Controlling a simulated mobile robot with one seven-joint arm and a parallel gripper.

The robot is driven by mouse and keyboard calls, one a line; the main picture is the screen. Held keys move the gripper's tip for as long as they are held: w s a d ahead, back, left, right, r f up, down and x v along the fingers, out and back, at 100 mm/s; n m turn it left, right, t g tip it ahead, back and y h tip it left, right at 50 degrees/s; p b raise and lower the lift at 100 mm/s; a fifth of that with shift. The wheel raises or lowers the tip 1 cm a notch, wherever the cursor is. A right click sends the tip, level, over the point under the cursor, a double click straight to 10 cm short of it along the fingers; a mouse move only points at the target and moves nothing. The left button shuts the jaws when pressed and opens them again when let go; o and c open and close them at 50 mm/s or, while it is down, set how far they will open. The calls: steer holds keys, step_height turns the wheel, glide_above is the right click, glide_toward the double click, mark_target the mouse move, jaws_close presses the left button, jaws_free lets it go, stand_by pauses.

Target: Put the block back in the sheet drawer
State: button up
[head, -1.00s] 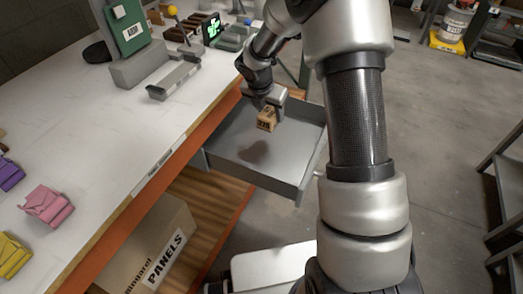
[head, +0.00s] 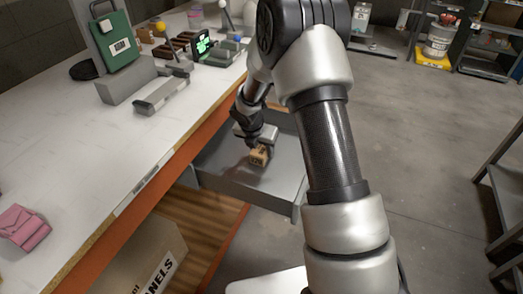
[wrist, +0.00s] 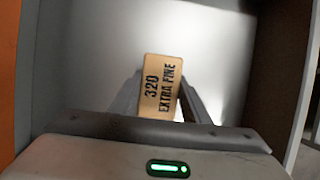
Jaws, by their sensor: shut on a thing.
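The block (head: 260,155) is small and tan. In the wrist view the block (wrist: 160,86) shows black print reading "320 EXTRA FINE". My gripper (head: 257,146) is shut on it, with one finger on each side. The sheet drawer (head: 225,176) is grey and pulled out from under the bench. The block is inside the drawer's outline, over its floor. Whether it touches the floor is hard to tell. The drawer's grey floor and walls also surround the block in the wrist view (wrist: 85,50).
The white bench top (head: 70,140) with its orange edge (head: 165,175) lies left of the drawer. A cardboard box (head: 140,255) sits below. Open floor (head: 420,150) lies to the right.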

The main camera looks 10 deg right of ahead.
steer(key=shift+f, duration=0.15)
steer(key=o, duration=1)
